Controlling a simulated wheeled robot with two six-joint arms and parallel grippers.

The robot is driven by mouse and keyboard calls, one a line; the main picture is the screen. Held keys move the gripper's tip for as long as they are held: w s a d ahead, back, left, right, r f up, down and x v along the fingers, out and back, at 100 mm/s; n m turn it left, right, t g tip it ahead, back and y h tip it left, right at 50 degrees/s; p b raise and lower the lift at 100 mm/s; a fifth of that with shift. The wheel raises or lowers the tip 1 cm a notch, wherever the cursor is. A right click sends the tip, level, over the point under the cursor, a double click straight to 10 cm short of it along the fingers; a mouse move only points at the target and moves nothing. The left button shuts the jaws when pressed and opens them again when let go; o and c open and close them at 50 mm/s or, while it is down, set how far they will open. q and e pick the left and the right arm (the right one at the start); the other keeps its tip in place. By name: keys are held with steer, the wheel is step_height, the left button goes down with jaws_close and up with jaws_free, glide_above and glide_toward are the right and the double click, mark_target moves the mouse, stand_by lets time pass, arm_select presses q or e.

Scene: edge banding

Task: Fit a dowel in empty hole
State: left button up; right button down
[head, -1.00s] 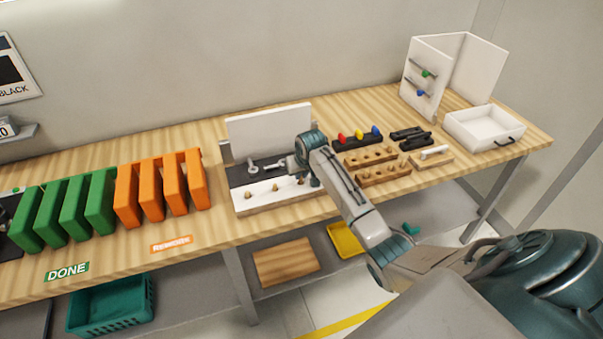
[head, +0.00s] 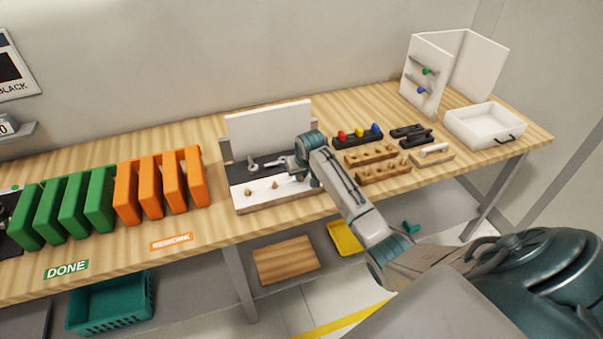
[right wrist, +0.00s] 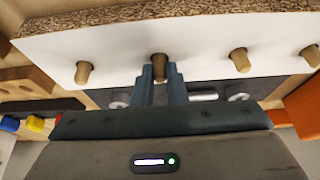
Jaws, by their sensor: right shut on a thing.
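A white panel (head: 263,191) with a brown edge lies on the fixture at the middle of the bench; it fills the upper part of the right wrist view (right wrist: 120,50). My right gripper (head: 297,176) is over its right part. In the right wrist view its fingers (right wrist: 160,76) are shut on a wooden dowel (right wrist: 159,66), which lines up with the row on the panel and appears to meet its face. Other dowels stand in the panel: one to the left (right wrist: 82,72), two to the right (right wrist: 240,60) (right wrist: 312,55). My left gripper is out of view.
Wooden racks (head: 371,154) and a black holder with coloured knobs (head: 358,137) stand to the right. Orange bins (head: 174,182) and green bins (head: 98,205) stand to the left. A white upright board (head: 270,128) is behind the fixture. A white drawer box (head: 484,125) is far right.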

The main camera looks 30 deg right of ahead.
steer(key=c, duration=1.4)
jaws_free()
steer(key=shift+o, duration=0.2)
steer(key=shift+r+p, duration=0.4)
steer(key=shift+r, duration=2.1)
